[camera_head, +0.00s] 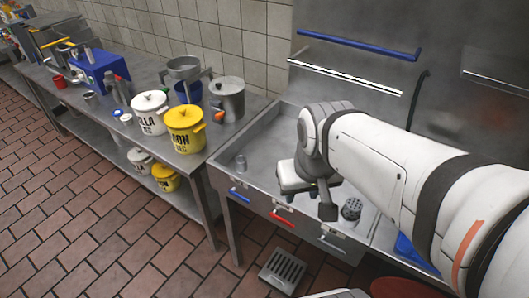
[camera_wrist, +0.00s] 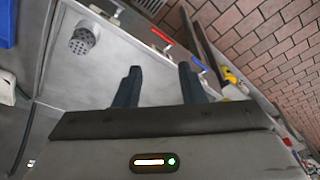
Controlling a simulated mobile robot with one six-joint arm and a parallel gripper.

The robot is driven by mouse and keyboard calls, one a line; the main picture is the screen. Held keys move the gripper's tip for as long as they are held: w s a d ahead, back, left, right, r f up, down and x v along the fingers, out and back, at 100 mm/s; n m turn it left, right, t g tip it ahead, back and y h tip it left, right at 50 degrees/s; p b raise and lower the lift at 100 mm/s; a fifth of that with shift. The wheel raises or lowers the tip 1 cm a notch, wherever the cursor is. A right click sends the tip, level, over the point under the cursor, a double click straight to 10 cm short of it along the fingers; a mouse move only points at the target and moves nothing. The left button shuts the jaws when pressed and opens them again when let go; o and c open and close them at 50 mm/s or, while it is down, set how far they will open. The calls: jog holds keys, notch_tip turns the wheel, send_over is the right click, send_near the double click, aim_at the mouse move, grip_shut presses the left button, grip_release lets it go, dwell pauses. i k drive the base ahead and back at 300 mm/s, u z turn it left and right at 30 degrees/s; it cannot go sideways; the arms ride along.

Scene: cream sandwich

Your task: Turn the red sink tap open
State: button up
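The red tap handle (camera_head: 282,218) is the middle one of three levers on the front of the steel sink (camera_head: 216,178), between a blue lever (camera_head: 239,195) and a white lever (camera_head: 332,247). In the wrist view the red handle (camera_wrist: 162,36) shows beyond the fingertips, with the blue lever (camera_wrist: 199,62) to its right. My gripper (camera_head: 314,199) hangs over the sink basin, behind the front edge and apart from the red handle. In the wrist view its two dark fingers (camera_wrist: 160,74) stand apart with nothing between them.
A perforated drain piece (camera_head: 351,209) stands in the basin near my gripper. The steel counter (camera_head: 215,143) to the left holds a yellow pot (camera_head: 185,130), a white pot (camera_head: 150,113) and other kitchenware. A floor grate (camera_head: 283,270) lies below; the tiled floor in front is mostly clear.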

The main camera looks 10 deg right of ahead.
aim_at(273, 214)
jog(key=z, duration=0.05)
jog(key=k, duration=0.35)
jog(key=u, duration=1.9)
jog(key=k, duration=0.75)
jog(key=z, duration=0.5)
jog(key=i, duration=0.5)
jog(key=u, duration=0.05)
